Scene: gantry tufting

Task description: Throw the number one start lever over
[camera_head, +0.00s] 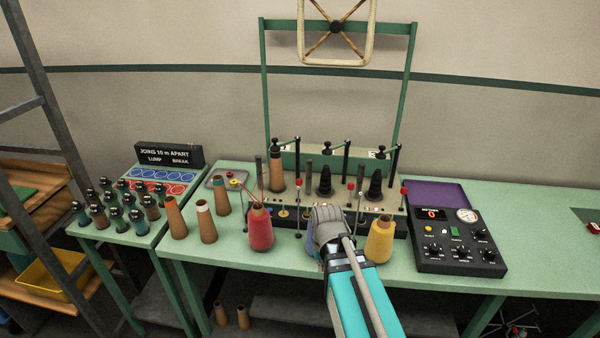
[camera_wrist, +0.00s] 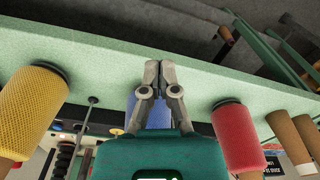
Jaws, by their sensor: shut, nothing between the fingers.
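The winding machine (camera_head: 345,197) stands at the back of the green bench.
A red cone (camera_head: 260,228) and a yellow cone (camera_head: 380,240) flank my gripper; a blue cone (camera_wrist: 155,112) is largely hidden under it. Bare brown cones (camera_head: 175,218) stand left. A black control box (camera_head: 460,242) sits right.

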